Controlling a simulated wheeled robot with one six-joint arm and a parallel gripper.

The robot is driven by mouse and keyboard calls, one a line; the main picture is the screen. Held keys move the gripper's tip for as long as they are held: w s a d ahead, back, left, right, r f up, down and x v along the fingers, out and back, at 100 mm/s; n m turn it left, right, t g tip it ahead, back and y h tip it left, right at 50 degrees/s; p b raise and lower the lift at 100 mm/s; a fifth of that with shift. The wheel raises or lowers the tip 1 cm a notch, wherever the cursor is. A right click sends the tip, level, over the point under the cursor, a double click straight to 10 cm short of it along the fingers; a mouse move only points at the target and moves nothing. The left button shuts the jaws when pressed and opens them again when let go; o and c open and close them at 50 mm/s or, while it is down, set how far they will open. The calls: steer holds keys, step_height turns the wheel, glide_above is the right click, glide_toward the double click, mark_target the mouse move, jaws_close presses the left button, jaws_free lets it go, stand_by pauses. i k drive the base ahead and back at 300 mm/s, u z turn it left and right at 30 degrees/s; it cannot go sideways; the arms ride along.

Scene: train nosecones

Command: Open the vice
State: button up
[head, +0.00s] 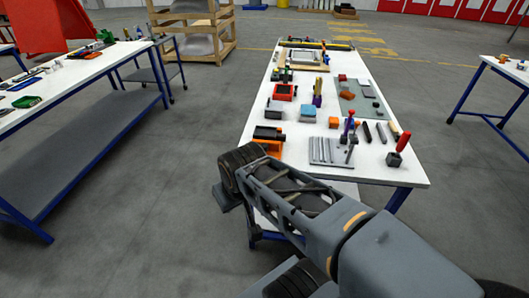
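An orange and black device (267,138) sits at the near left edge of the white table (395,174). It looks like the vice, but it is small in the head view and my arm's elbow is close in front of its lower part. I cannot tell how far apart its jaws are. My arm reaches from the lower right up to the table's near left corner and folds down there. My gripper is not in view, hidden or out of the picture.
Orange and blue-grey blocks and a red box (284,92) stand behind. Another bench (88,70) is at left; grey floor lies between.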

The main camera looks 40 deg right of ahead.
mark_target(264, 145)
steer(key=k, duration=0.5)
steer(key=u, duration=1.05)
steer(key=i, duration=1.05)
steer(key=z, duration=1.65)
